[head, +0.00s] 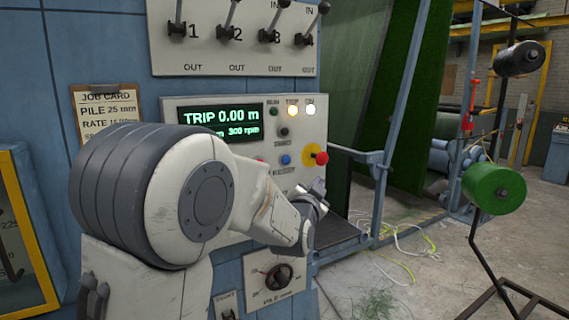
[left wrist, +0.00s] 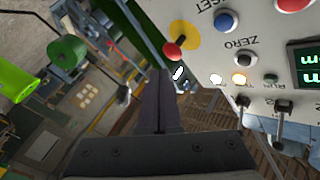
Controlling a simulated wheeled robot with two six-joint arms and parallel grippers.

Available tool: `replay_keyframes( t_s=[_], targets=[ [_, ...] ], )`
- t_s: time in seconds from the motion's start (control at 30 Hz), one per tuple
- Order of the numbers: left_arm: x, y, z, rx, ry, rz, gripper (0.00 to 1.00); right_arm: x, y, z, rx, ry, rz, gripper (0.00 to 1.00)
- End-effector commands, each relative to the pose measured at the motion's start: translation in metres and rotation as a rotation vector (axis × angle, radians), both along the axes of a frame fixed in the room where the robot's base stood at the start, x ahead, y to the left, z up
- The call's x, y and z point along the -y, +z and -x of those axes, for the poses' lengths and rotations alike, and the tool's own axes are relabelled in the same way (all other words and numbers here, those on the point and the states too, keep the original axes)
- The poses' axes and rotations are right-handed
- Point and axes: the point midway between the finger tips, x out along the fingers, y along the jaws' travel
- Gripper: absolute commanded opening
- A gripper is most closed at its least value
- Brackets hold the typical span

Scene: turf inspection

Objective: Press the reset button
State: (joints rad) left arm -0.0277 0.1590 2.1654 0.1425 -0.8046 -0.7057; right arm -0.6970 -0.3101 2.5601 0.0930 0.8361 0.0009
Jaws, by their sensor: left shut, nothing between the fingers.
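The control panel (head: 303,120) carries a blue button (head: 286,159), with lettering that partly reads RESET just below it. In the left wrist view the blue button (left wrist: 226,20) is upside down at the top, between the labels ZERO and "SET". I take it as the reset button. My left gripper (head: 318,192) is shut and empty, in front of the panel and below and to the right of the button. In the left wrist view its closed fingers (left wrist: 162,85) point past the panel's edge, apart from the button. My right gripper is not in view.
Beside the button are a red mushroom knob on a yellow disc (head: 316,155), a black knob (head: 283,132) and lit lamps (head: 310,108). A row of levers (head: 238,32) is above, a rotary dial (head: 280,277) below.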

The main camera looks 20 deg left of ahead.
Motion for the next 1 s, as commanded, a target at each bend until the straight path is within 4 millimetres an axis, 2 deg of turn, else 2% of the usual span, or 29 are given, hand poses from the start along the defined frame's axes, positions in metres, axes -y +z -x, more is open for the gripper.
replay_keyframes(
  t_s=[0.07, 0.2, 0.67, 1.0],
  targets=[
    [-0.011, 0.010, -0.004, 0.048, 0.028, -0.025, 0.00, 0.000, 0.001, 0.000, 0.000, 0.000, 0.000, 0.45],
    [-0.016, 0.019, -0.007, 0.089, 0.045, -0.049, 0.00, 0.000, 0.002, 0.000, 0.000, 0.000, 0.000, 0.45],
    [-0.020, 0.021, -0.010, 0.094, 0.048, -0.051, 0.00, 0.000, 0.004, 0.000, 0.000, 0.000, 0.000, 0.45],
    [-0.056, 0.023, -0.036, 0.093, 0.051, -0.053, 0.00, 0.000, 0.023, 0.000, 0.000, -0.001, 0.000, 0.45]
  ],
)
